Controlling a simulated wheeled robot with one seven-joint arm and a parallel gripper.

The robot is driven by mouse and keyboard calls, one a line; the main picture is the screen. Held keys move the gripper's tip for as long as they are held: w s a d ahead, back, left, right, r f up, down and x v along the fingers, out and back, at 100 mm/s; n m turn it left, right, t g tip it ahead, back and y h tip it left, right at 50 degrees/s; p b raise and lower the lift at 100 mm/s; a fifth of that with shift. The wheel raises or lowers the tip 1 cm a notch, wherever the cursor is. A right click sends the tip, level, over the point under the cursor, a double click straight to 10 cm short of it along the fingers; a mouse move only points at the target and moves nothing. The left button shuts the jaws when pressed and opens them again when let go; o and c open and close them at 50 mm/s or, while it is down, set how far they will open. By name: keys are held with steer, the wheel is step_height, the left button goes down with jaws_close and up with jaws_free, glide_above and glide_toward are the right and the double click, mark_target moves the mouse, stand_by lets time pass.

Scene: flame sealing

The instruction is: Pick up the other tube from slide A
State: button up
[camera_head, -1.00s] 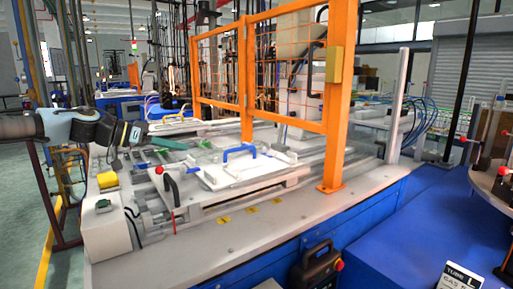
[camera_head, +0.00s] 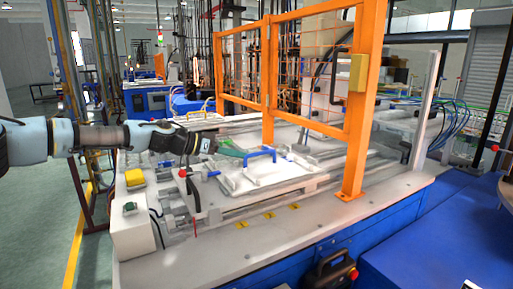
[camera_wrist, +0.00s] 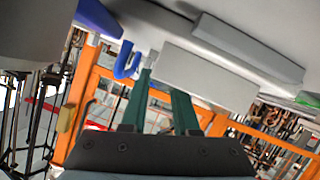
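My gripper (camera_head: 238,154) reaches in from the left over the sealing machine, with its green fingers beside the blue handle (camera_head: 262,153) of a white slide plate (camera_head: 265,180). In the wrist view my gripper (camera_wrist: 163,84) shows two green fingers apart, with a clear gap and nothing visible between them. The blue handle (camera_wrist: 126,65) shows just left of the fingertips there. A grey block (camera_wrist: 208,76) fills the view past the right fingertip. I cannot make out a tube or a slide label in either view.
An orange guard frame (camera_head: 362,110) stands behind and right of the slide plate. The front ledge (camera_head: 290,235) is mostly clear.

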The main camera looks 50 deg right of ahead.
steer(key=shift+d+f, duration=0.15)
steer(key=shift+d, duration=0.05)
steer(key=shift+s, duration=0.1)
steer(key=shift+c, duration=0.4)
jaws_close()
